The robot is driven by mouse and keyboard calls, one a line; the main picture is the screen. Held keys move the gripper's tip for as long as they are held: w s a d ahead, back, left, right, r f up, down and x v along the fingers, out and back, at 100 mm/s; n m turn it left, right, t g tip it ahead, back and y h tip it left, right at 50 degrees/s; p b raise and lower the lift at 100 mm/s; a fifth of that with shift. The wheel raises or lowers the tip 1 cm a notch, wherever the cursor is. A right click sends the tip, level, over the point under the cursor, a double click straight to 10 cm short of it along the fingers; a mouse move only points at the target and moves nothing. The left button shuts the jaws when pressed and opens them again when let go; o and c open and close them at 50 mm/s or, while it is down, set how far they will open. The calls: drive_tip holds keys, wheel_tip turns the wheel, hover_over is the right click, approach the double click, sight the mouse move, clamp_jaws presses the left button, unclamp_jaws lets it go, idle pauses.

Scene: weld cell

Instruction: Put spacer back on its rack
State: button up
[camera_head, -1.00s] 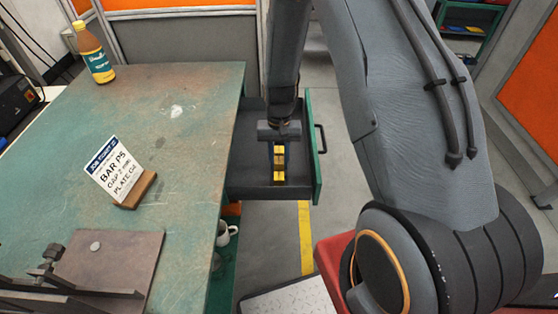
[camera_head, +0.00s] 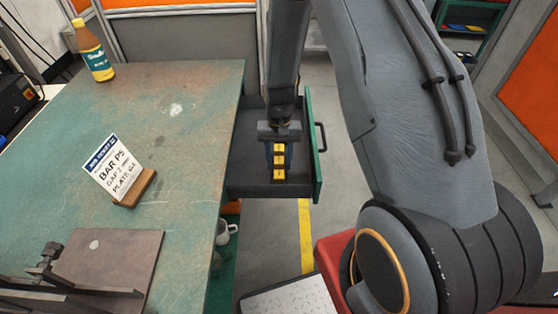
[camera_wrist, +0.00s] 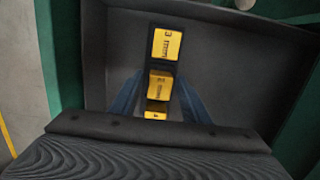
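Inside the open drawer, several yellow spacers (camera_head: 279,161) stand in a row on a dark rack. In the wrist view, the far spacer (camera_wrist: 166,45) reads "3 mm". A middle spacer (camera_wrist: 160,86) has print too small to read, and a nearer one (camera_wrist: 155,115) shows a "4" and is partly hidden by my wrist. My gripper (camera_wrist: 160,95) points down into the drawer. Its bluish fingers are spread on either side of the middle spacer, with gaps to both sides. The rack (camera_wrist: 152,64) shows only as dark edges around the spacers.
The drawer (camera_head: 247,170) has low dark walls and bare floor beside the row. The green workbench (camera_head: 185,150) adjoins it at left, with a job card (camera_head: 115,170), a bottle (camera_head: 93,50) and a brown plate (camera_head: 125,260).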

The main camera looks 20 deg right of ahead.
drive_tip(key=shift+o, duration=0.2)
drive_tip(key=shift+w+d+r+b, duration=0.1)
drive_tip(key=shift+w+r+b, duration=0.05)
drive_tip(key=shift+r, duration=1.15)
drive_tip(key=shift+w+r+b, duration=0.1)
drive_tip(key=shift+r+b, duration=0.05)
drive_tip(key=shift+r, duration=1.1)
drive_tip(key=shift+w+d+r+b, duration=0.1)
drive_tip(key=shift+w+r+b, duration=0.05)
drive_tip(key=shift+r, duration=1.15)
